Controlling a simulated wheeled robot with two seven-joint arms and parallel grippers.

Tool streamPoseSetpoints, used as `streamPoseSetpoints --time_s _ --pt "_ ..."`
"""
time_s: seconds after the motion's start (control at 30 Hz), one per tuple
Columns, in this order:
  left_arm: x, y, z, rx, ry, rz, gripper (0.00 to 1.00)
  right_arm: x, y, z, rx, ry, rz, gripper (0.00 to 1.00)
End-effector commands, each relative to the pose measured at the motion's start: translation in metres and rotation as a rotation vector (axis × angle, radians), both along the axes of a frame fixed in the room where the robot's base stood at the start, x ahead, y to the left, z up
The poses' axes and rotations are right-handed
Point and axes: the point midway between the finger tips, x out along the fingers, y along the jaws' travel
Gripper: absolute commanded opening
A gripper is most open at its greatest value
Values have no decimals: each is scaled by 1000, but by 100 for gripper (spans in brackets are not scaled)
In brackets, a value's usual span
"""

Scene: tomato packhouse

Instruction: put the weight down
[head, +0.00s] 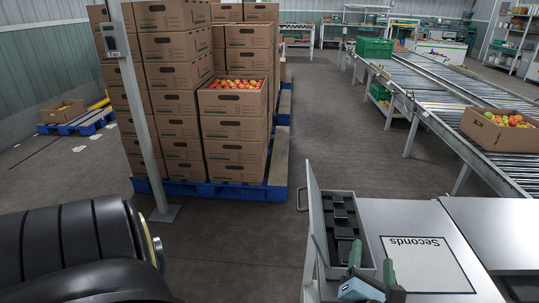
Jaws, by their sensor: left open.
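My left gripper (372,256) is at the bottom of the head view, over the table's near part. Its two green fingers are apart, and I see nothing between them. An open case (371,240) with dark insides and a raised lid stands on the table just beyond and to the left of the gripper. Dark blocks or slots show in the case; I cannot tell whether one of them is the weight. No weight shows clearly elsewhere. My right gripper is not in view.
A sheet marked "Seconds" (430,263) lies on the table (400,212) right of the case. A roller conveyor (440,105) with a tomato box (480,130) runs along the right. Stacked cartons (235,130) stand on a blue pallet (225,191). Open floor lies between.

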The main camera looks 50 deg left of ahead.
Motion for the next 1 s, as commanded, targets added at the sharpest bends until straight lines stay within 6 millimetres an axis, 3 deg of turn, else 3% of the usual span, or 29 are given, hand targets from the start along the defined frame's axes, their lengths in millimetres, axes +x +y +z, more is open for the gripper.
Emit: streamPoseSetpoints --time_s 0.13,0.23,0.37,0.43,0.53,0.6,0.7,0.77,0.8,0.9,1.0 --pt "9 -29 -9 527 104 -265 63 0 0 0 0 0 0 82" --pt "6 -55 -37 881 204 -458 63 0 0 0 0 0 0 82" --pt "-13 -79 -101 1332 371 -730 63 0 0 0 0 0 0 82" --pt "-33 -81 -144 1562 475 -892 63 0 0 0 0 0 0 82" --pt "-72 -67 -210 1866 640 -1145 63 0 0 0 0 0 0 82" --pt "-105 -45 -251 2049 761 -1335 63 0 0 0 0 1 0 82" --pt "-151 -6 -294 2240 922 -1597 63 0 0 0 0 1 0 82" --pt "-175 18 -310 2314 1007 -1734 63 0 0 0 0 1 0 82" --pt "-188 31 -317 -2337 -1050 1805 63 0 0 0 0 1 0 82" --pt "-211 56 -327 -2171 -1032 1772 63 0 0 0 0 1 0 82" --pt "-221 67 -329 -2099 -1025 1757 63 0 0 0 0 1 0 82"
